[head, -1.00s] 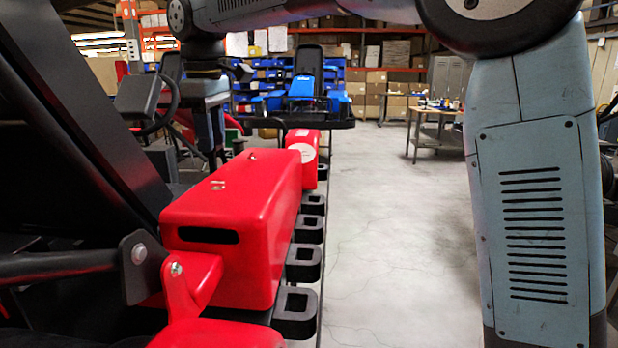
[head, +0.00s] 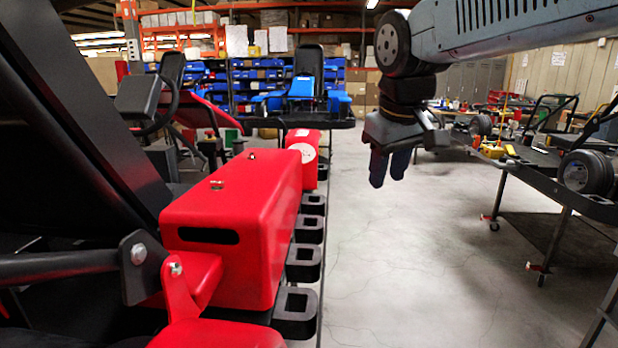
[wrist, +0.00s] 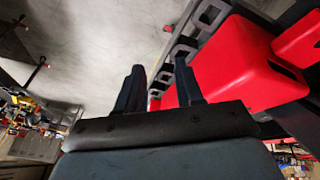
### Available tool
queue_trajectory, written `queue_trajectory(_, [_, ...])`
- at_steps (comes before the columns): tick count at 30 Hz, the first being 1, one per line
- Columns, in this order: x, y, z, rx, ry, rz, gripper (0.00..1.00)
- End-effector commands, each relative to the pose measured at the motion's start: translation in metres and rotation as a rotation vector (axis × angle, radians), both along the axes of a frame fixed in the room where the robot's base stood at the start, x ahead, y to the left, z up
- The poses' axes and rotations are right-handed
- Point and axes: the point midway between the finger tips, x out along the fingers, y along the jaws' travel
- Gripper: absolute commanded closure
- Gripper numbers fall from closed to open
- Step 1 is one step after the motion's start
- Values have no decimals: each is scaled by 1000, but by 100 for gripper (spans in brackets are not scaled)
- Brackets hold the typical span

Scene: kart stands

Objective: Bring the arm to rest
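My gripper (head: 388,172) hangs from the arm over the open aisle in the head view, right of the red kart, with its dark fingers pointing down. In the wrist view my gripper (wrist: 158,80) shows two fingers with a gap between them and nothing held. It is open and clear of the kart. My arm reaches in from the upper right of the head view.
A red kart side pod (head: 225,235) with black square loops along its edge fills the left. A workbench (head: 558,175) with wheels and tools stands at right. A blue kart (head: 303,95) is on a stand at the back. Concrete floor (head: 400,270) between is clear.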

Motion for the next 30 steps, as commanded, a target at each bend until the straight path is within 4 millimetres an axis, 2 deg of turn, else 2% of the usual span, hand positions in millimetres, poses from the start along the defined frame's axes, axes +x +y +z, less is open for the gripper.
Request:
queue_trajectory(1, [-12,-17,-7,17,-17,-52,64])
queue_trajectory(6, [-48,-60,-35,85,-71,-216,64])
queue_trajectory(12, [-81,-91,-66,153,-122,-360,64])
queue_trajectory(18, [-94,-100,-79,184,-142,-415,64])
queue_trajectory(30, [-94,-101,-80,185,-142,-418,64])
